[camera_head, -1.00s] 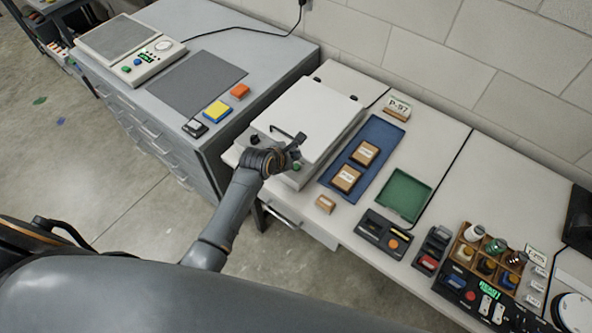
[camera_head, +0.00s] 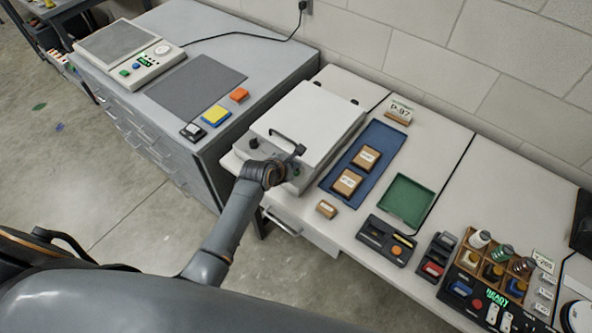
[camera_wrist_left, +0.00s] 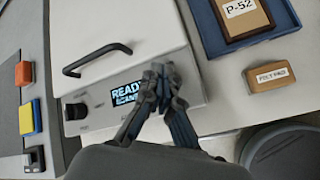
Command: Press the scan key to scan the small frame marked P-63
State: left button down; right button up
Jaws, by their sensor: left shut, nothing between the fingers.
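The white scanner box (camera_head: 312,118) stands on the bench with its lid shut and a black handle (camera_head: 285,143) on it; what lies inside is hidden. In the left wrist view its front panel has a lit display (camera_wrist_left: 124,92) reading "READY", with a partly hidden line below, and a black knob (camera_wrist_left: 75,111). A small green key (camera_head: 297,173) shows on the panel. My left gripper (camera_wrist_left: 161,84) is shut and empty, close in front of the panel; contact cannot be told. No frame marked P-63 is visible. My right gripper is not in view.
A blue tray (camera_head: 338,182) right of the scanner holds two small frames, one marked P-52 (camera_wrist_left: 243,12). A brown felt pad block (camera_head: 326,209) lies in front. A green tray (camera_head: 406,200), dark devices and a bottle rack stand further right. A grey cabinet is left.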

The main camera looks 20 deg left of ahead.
pick_arm(q)
jog(key=shift+f, duration=0.15)
dwell(0.7)
jog(key=shift+f, duration=0.25)
